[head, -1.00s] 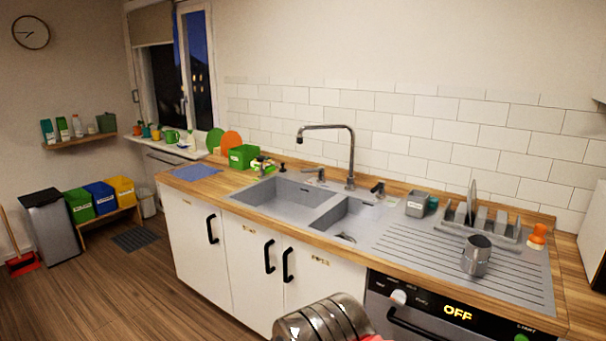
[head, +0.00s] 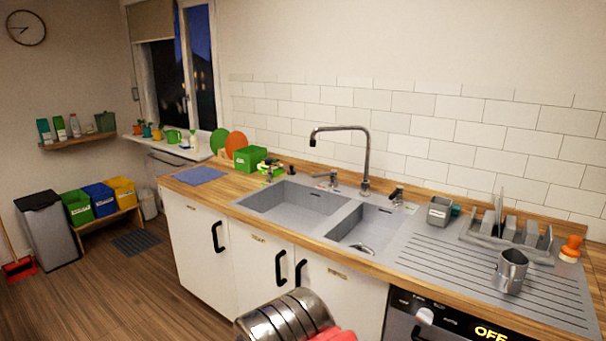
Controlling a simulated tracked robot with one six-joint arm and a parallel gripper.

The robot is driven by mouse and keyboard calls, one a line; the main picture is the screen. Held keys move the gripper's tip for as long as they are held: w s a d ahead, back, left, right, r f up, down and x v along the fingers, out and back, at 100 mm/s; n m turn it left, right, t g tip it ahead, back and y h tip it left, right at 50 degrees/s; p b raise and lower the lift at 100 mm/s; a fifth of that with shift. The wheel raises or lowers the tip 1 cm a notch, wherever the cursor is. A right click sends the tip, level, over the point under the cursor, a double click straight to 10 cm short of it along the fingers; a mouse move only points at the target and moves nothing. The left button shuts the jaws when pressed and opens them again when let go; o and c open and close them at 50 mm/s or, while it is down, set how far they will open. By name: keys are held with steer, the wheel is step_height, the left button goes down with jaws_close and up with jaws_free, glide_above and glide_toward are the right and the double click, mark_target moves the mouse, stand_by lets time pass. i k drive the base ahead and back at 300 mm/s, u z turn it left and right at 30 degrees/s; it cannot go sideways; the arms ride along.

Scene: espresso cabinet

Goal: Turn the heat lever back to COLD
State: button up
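A chrome tap (head: 366,165) with a tall bent spout stands behind the grey double sink (head: 297,207). A small metal lever (head: 326,176) stands left of the tap's foot, and a dark short handle (head: 396,194) stands right of it. I cannot tell which of these is the heat lever, and no COLD marking is readable. A ribbed metal part of my arm and a red piece show at the bottom edge, in front of the cabinets. My gripper's fingers are not in view.
A metal mug (head: 510,271) stands on the ridged drainer, before a dish rack (head: 507,240). A grey box (head: 439,211) stands right of the dark handle. A dishwasher (head: 440,318) reads OFF.

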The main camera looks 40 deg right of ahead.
mark_target(332, 172)
steer(key=u, duration=0.4)
steer(key=i, duration=2.15)
steer(key=z, duration=0.4)
steer(key=i, duration=0.6)
steer(key=z, duration=1)
steer(key=i, duration=0.8)
steer(key=z, duration=0.45)
